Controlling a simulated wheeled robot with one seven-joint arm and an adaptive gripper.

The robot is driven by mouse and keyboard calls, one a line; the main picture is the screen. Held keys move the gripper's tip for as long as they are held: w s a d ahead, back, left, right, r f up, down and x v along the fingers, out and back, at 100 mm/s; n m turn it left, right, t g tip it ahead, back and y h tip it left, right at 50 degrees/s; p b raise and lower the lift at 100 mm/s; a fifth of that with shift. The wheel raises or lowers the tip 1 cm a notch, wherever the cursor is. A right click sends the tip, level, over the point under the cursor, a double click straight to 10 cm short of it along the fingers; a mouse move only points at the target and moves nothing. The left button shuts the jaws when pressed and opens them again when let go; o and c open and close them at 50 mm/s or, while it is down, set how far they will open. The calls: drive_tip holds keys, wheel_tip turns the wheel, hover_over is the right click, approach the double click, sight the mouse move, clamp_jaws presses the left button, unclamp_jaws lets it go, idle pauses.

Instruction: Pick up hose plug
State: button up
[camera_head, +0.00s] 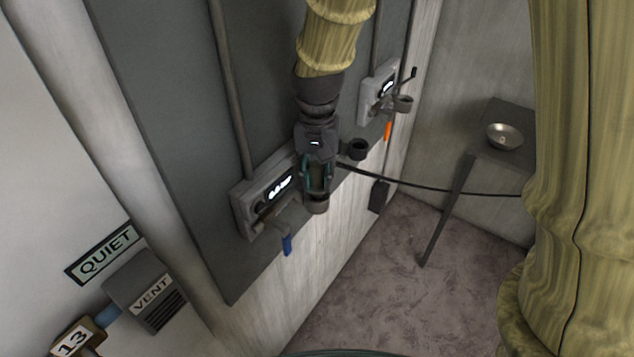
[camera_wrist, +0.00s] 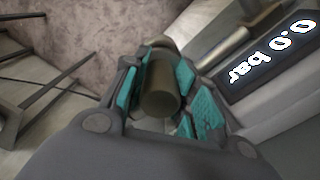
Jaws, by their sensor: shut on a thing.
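The hose plug appears to be the dark olive-grey cylinder (camera_wrist: 160,88) between my fingers in the wrist view. My gripper (camera_wrist: 155,92) is shut on it, with teal pads on both sides. In the head view my gripper (camera_head: 317,182) points down beside the lower gauge panel. A round grey-brown end (camera_head: 317,206) shows just below the fingertips. A metal pipe (camera_wrist: 225,46) runs close to the cylinder in the wrist view. I cannot tell whether the plug is still joined to the pipe fitting.
The lower gauge panel (camera_head: 268,195) has a blue-handled valve (camera_head: 287,244) close to my gripper. A second panel (camera_head: 378,92) with an orange handle (camera_head: 388,131) is farther back. A black hose (camera_head: 440,188) runs right. A metal bowl (camera_head: 505,136) sits on a side table (camera_head: 492,112).

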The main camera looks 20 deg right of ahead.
drive_tip(key=shift+r, duration=0.6)
drive_tip(key=s+a+r+p, duration=0.2)
drive_tip(key=s+a+r, duration=0.1)
drive_tip(key=s, duration=0.4)
drive_tip(key=s+a+r+p, duration=0.3)
drive_tip(key=s+a, duration=0.2)
drive_tip(key=s, duration=0.2)
idle(0.7)
idle(0.4)
